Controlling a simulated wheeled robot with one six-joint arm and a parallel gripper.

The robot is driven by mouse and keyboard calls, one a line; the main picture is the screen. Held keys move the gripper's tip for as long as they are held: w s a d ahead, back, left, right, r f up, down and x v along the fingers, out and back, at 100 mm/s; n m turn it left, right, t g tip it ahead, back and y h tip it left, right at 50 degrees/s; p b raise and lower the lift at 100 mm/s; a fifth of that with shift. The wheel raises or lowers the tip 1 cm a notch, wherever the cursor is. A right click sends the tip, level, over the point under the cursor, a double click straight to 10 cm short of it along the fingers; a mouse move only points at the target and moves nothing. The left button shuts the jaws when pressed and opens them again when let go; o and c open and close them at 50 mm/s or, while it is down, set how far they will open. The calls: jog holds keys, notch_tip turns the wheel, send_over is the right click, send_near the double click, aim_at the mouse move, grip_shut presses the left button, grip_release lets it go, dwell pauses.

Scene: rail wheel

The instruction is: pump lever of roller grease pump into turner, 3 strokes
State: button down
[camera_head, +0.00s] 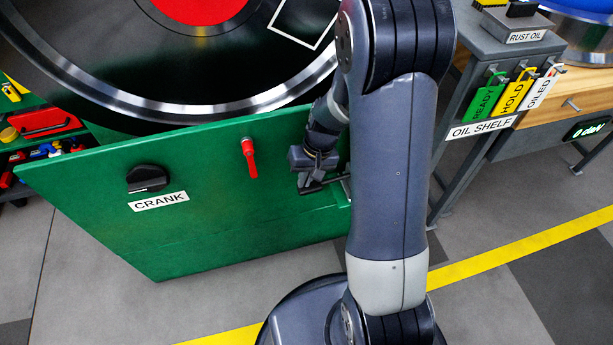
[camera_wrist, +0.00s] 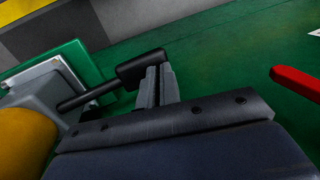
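The pump lever (camera_wrist: 90,95) is a dark rod with a thick black handle (camera_wrist: 140,68). In the wrist view it runs from the grease pump (camera_wrist: 30,95), a grey block with a yellow cylinder by a green plate, at the left. My gripper (camera_wrist: 160,76) has its fingertips right at the handle. I cannot tell whether they clasp it or only touch it. In the head view my gripper (camera_head: 306,180) is at the black handle, in front of the green turner panel (camera_head: 220,215). My arm hides most of the pump there.
The panel carries a black crank knob (camera_head: 148,179) and a red lever (camera_head: 249,158), which shows at the right of the wrist view (camera_wrist: 297,83). A large wheel (camera_head: 200,90) stands behind. The oil shelf (camera_head: 480,128) is at the right. Floor in front is clear.

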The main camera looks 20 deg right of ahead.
notch_tip(320, 180, up, 14)
jog(key=a+p, duration=0.1)
jog(key=p, duration=0.4)
jog(key=shift+a, duration=0.2)
jog(key=shift+f, duration=0.15)
jog(key=f, duration=0.2)
jog(key=f+b, duration=0.1)
jog(key=f, duration=0.2)
jog(key=f+b, duration=0.1)
jog(key=f, duration=0.1)
jog(key=shift+d+f, duration=0.2)
jog(key=shift+d, duration=0.2)
jog(key=d+r, duration=0.1)
jog(key=d, duration=0.2)
jog(key=a+p+v, duration=0.2)
jog(key=v, duration=0.5)
send_over(315, 183)
jog(key=d, duration=0.2)
jog(key=shift+r+p, duration=0.3)
jog(key=shift+r, duration=0.4)
